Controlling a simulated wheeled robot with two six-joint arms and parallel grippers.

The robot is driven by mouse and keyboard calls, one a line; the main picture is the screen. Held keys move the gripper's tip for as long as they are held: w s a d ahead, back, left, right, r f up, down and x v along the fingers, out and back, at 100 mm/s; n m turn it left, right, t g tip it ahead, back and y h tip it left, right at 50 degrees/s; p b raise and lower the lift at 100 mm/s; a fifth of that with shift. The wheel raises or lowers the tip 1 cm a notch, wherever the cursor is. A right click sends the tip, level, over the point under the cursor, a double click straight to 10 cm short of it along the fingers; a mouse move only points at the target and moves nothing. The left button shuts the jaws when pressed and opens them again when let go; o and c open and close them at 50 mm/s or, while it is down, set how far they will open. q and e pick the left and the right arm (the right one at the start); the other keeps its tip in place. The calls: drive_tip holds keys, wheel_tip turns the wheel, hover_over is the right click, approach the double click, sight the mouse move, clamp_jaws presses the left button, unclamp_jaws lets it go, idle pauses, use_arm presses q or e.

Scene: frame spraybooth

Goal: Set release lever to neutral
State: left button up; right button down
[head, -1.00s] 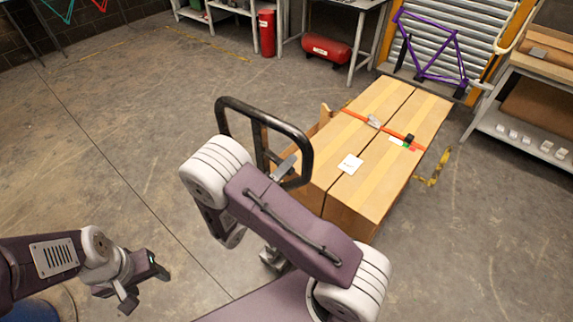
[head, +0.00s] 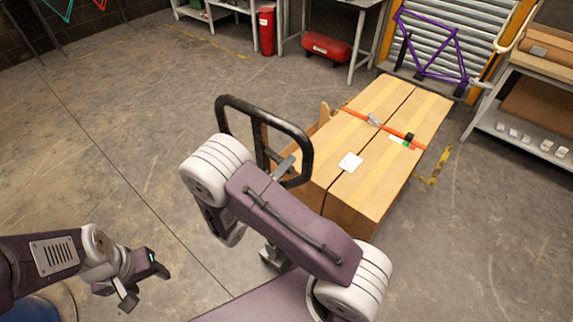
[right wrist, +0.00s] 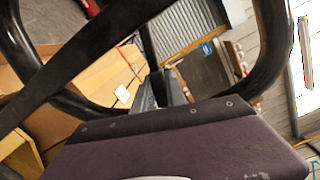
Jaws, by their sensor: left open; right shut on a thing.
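The black loop handle (head: 306,150) of the pallet truck stands upright in front of the boxes in the head view. A small grey lever-like piece (head: 284,167), seemingly the release lever, shows inside the loop's lower right part. The grip is mostly hidden. My left gripper (head: 143,281) is open and empty above the floor at lower left.
Two long cardboard boxes (head: 372,175) under an orange strap lie behind the handle. A purple bike frame (head: 426,50) stands by the shutter. A shelf (head: 530,130) stands at right, a red tank (head: 326,48) at the back.

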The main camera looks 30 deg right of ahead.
idle(0.8)
wheel_tip(320, 180, up, 3)
drive_tip(key=n+p, duration=0.1)
drive_tip(key=p, duration=0.1)
drive_tip(key=n+p, duration=0.1)
drive_tip(key=p, duration=0.2)
drive_tip(key=shift+s+f+n+p, duration=0.2)
drive_tip(key=shift+n+p, duration=0.1)
drive_tip(key=shift+n, duration=0.1)
drive_tip(key=shift+n+p, duration=0.5)
drive_tip(key=shift+f, duration=0.1)
drive_tip(key=shift+d, duration=0.1)
drive_tip(key=c, duration=1.4)
unclamp_jaws()
drive_tip(key=shift+o, duration=0.2)
